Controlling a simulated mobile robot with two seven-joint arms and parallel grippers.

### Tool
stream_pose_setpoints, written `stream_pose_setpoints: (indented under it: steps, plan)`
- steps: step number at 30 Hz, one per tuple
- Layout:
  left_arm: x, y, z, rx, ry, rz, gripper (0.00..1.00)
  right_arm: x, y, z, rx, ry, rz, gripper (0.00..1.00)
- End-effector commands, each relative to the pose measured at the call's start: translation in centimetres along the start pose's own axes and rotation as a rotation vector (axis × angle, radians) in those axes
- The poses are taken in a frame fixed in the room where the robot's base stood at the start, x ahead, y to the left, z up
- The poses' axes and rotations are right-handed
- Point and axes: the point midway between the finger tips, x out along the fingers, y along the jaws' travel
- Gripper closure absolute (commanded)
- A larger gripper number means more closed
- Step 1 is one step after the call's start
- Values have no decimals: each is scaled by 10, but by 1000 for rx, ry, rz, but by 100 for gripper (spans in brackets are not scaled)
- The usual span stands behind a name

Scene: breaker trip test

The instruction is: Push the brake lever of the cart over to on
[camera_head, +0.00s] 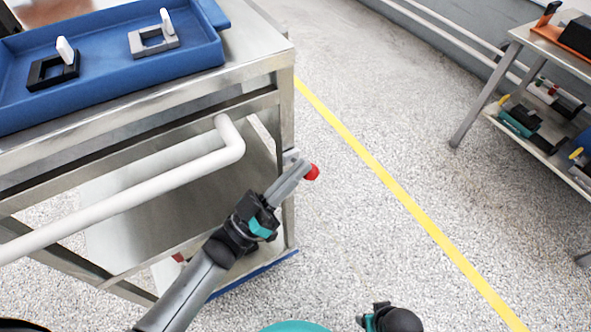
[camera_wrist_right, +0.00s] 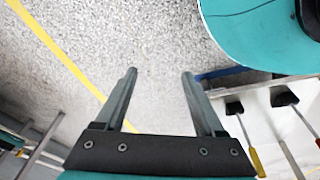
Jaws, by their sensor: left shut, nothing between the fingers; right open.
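The metal cart (camera_head: 262,70) fills the left of the head view, with a white push handle (camera_head: 150,188) along its near side. A red knob (camera_head: 312,172), which looks like the end of the brake lever, shows just past the cart's right corner post. My left gripper (camera_head: 299,167) is shut and empty, its fingertips right at the knob. They overlap it in the picture; I cannot tell whether they touch. The lever's arm is hidden behind the gripper. My right gripper (camera_wrist_right: 159,73) is open and empty over the floor, far from the knob.
A blue tray (camera_head: 190,62) with two framed pieces with white upright levers sits on the cart. A shelf table (camera_head: 528,42) with tools stands at the right. Speckled floor with a yellow line (camera_head: 400,202) lies free between them.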

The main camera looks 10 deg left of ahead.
Motion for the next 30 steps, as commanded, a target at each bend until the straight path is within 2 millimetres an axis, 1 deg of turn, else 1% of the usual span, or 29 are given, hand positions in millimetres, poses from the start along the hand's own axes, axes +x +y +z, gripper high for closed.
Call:
stream_pose_setpoints:
  steps: [4, 6, 13, 17, 23, 30]
  plan:
    - [-2, 0, 3, 20, -3, 12, 100, -3, -2, -1, 1, -2, -2, 29]
    - [-3, 1, 4, 36, -3, 21, 100, -8, -6, -1, 4, -4, -9, 29]
    - [-7, 3, 12, 123, -4, 73, 100, -26, -11, -16, 9, 4, -17, 29]
    - [-11, 5, 19, 198, -5, 118, 100, -38, -9, -31, 10, 31, -15, 29]
    - [-18, 6, 30, 335, -4, 199, 100, -62, -7, -52, 12, 79, -12, 29]
    - [-26, 4, 44, 529, -3, 312, 100, -102, -5, -72, 16, 142, -7, 29]
